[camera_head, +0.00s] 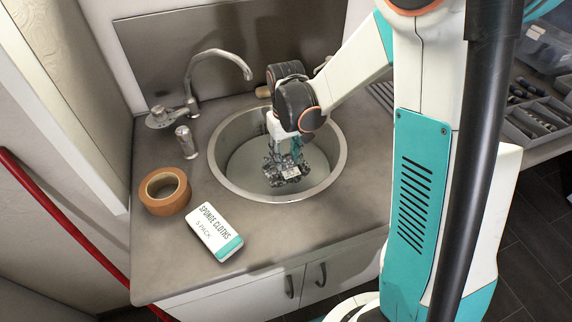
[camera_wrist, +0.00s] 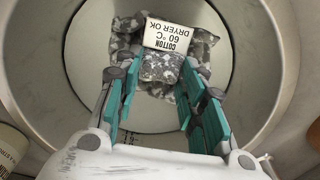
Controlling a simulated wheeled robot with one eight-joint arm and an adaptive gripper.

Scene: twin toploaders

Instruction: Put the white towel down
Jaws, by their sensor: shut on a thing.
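The towel (camera_head: 287,172) shows as a crumpled grey-and-white patterned cloth rather than plain white. In the wrist view the towel (camera_wrist: 160,68) carries a white label reading "COTTON 60 °C DRYER OK". My gripper (camera_head: 287,150) points down over the round sink (camera_head: 231,187) and is shut on the cloth. In the wrist view my gripper (camera_wrist: 157,72) has its teal fingers on either side of a bunched part of the cloth. The cloth hangs within the sink's outline; I cannot tell whether it touches the bottom. The basin looks otherwise empty.
A curved tap (camera_head: 215,56) stands behind the sink at left, with a small metal dispenser (camera_head: 186,141) near it. A brown tape roll (camera_head: 165,191) and a sponge cloths pack (camera_head: 214,233) lie on the counter (camera_head: 190,272). The counter's front left is clear.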

